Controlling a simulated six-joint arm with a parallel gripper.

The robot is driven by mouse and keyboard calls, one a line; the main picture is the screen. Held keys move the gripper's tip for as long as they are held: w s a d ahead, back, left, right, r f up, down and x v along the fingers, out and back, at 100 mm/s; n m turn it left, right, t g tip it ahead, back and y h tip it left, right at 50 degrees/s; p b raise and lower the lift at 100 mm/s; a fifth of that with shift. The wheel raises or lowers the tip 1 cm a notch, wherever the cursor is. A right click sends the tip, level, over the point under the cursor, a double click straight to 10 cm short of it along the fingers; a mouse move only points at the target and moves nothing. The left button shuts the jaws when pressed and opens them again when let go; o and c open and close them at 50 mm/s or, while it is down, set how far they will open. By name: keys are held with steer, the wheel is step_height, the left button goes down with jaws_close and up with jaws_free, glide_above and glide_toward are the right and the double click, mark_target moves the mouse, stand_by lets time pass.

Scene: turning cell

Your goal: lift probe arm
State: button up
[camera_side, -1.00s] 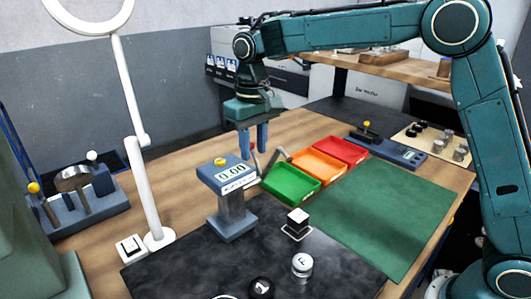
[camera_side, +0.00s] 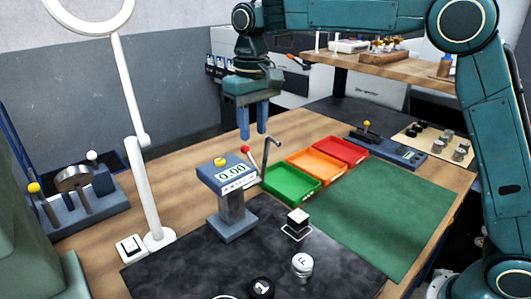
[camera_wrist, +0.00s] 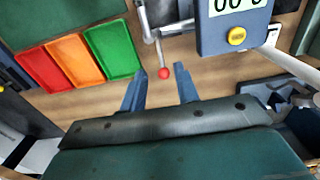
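The gauge (camera_side: 231,195) is a blue block on a pedestal with a yellow button, and its display reads 0.00. In the wrist view the gauge (camera_wrist: 222,42) is at the top right. Its grey probe arm (camera_side: 267,160) stands steeply up at the right side of the gauge, with a bent upper end. A lever with a red ball knob (camera_side: 245,149) is beside it; the knob (camera_wrist: 164,73) shows between and beyond my fingertips in the wrist view. My gripper (camera_side: 253,136) is above the knob, fingers pointing down, apart and empty. It also shows in the wrist view (camera_wrist: 160,72).
Green (camera_side: 291,186), orange (camera_side: 317,166) and red (camera_side: 342,150) trays stand right of the gauge. A black-and-white block (camera_side: 298,219) and round weights (camera_side: 302,266) are on the dark mat. A white lamp stand (camera_side: 145,190) rises at left. The green mat (camera_side: 380,220) is bare.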

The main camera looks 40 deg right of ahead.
steer(key=shift+r, duration=2.15)
steer(key=s+d+r+t, duration=0.1)
steer(key=s+d, duration=0.3)
steer(key=s, duration=0.3)
steer(key=s+d+r+t, duration=0.2)
steer(key=s+d, duration=0.2)
steer(key=s, duration=0.4)
steer(key=s+d+f+t, duration=0.1)
steer(key=s+f, duration=0.3)
steer(key=s, duration=0.3)
steer(key=s+d+f+t, duration=0.1)
steer(key=s+d+f, duration=0.1)
steer(key=s+f, duration=0.3)
steer(key=s, duration=0.3)
steer(key=shift+s+d+t, duration=0.15)
steer(key=shift+d+t, duration=0.1)
steer(key=shift+t, duration=0.05)
